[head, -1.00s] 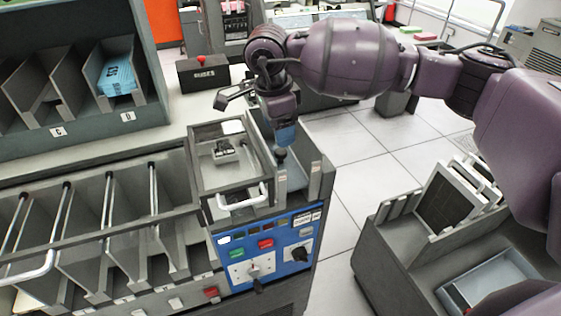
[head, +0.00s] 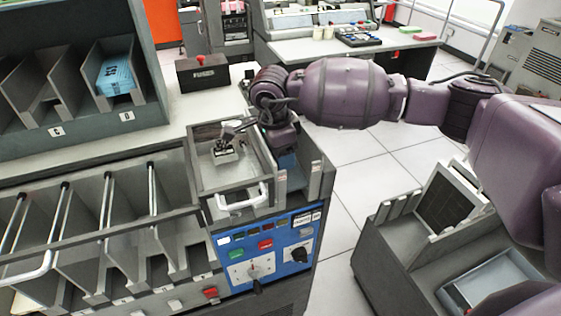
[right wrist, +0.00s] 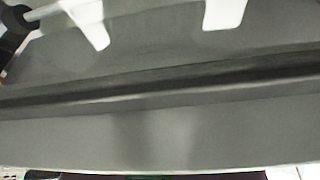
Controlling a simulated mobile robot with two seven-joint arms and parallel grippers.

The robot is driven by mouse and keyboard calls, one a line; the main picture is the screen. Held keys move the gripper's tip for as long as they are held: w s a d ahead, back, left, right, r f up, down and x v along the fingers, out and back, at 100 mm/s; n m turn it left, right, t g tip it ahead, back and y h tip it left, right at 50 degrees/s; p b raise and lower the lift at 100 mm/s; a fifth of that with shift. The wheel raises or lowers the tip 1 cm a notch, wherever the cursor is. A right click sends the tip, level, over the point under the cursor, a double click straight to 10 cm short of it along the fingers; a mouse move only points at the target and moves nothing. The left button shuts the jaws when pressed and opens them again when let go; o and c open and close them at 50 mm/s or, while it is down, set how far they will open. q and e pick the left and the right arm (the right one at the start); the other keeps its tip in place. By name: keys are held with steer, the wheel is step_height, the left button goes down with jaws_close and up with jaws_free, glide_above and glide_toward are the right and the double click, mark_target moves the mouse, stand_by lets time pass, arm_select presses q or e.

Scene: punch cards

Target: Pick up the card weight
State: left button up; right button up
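What looks like the card weight (head: 225,155), a small pale block with a dark top, sits on the floor of a clear-sided grey tray (head: 207,186). My right gripper (head: 231,134) reaches in from the right with its dark fingers just above and beside the block. The fingers look apart; whether they touch the block cannot be made out. The right wrist view shows mostly a blurred grey surface with two white prongs, and I cannot make out the weight there. My left gripper is not in view.
A white handle (head: 240,202) stands at the tray's front, above a blue control panel (head: 265,250). A slot beside the tray holds something blue below my wrist. Card bins (head: 85,210) lie left. A black box with a red button (head: 202,72) stands behind.

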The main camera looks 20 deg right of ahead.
jaws_close()
steer(key=shift+r, duration=0.1)
